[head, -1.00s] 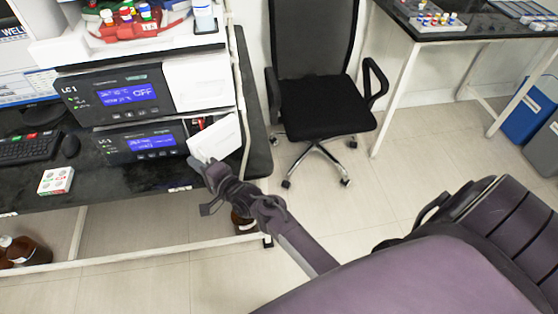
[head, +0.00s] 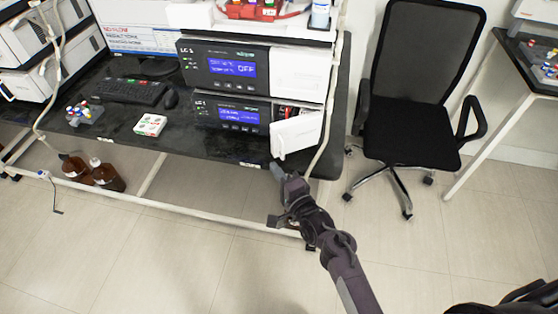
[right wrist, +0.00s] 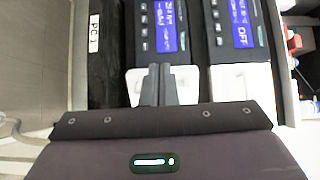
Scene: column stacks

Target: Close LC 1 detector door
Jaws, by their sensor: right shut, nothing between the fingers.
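The white detector door (head: 297,133) is at the right end of the lower black LC 1 unit (head: 231,115). It stands ajar, swung outward, with a dark gap and some red parts showing behind it. My right gripper (head: 277,171) is shut and empty, just below the door's lower left corner in the head view. In the right wrist view the shut fingers (right wrist: 158,84) overlap the white door (right wrist: 186,80); I cannot tell whether they touch it. My left gripper is not in view.
The upper LC 1 unit (head: 252,67) with a closed white panel sits above. A small white box (head: 150,125), a mouse (head: 171,99) and a keyboard (head: 130,91) lie on the black bench to the left. An office chair (head: 412,120) stands to the right. The floor in front is clear.

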